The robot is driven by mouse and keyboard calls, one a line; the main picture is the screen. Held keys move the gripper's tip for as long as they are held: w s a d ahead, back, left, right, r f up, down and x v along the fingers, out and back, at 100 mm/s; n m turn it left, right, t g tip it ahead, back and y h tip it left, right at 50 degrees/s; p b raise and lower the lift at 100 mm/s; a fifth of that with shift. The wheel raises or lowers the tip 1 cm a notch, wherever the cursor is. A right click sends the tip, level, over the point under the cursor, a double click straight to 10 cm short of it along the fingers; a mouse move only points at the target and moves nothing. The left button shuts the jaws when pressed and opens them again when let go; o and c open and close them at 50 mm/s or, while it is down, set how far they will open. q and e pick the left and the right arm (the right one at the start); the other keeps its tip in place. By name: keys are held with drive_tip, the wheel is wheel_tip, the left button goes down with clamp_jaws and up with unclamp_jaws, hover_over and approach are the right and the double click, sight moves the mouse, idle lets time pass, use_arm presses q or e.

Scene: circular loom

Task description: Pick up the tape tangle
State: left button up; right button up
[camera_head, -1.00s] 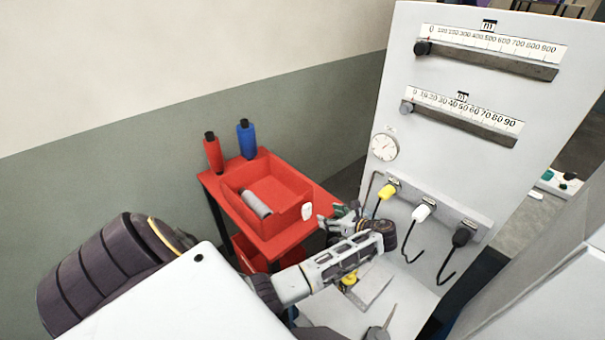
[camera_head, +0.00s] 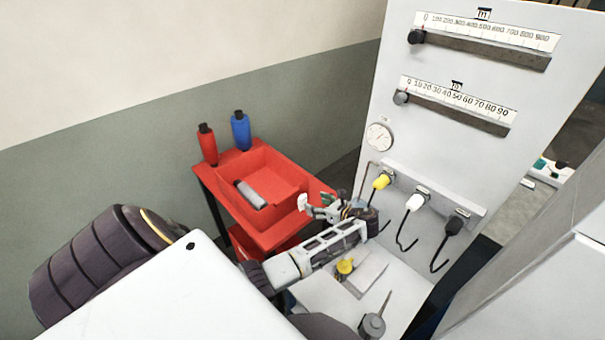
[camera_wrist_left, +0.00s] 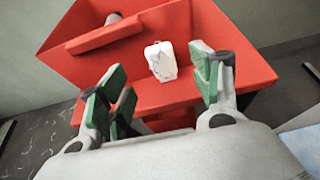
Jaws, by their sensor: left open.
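A small white crumpled piece, which looks like the tape tangle (camera_head: 302,202), sits at the near right edge of the red cart top. In the left wrist view the tangle (camera_wrist_left: 160,61) lies on the red surface, just beyond and between my fingertips. My left gripper (camera_head: 318,207) is open, its green-padded fingers spread on either side of the tangle's line. The left gripper (camera_wrist_left: 158,80) holds nothing, and a gap shows between the pads and the tangle. My right gripper is not in view.
A red bobbin (camera_head: 207,146) and a blue bobbin (camera_head: 241,131) stand behind. The loom panel (camera_head: 440,150) with hooks is to the right.

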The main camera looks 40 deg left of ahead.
sight(304, 200)
use_arm(q)
drive_tip(key=shift+x, duration=1.1)
drive_tip(key=shift+f+x, duration=0.2)
drive_tip(key=shift+x, duration=2.4)
drive_tip(key=shift+d, duration=0.1)
drive_tip(key=shift+c, duration=0.3)
drive_tip(key=c, duration=0.9)
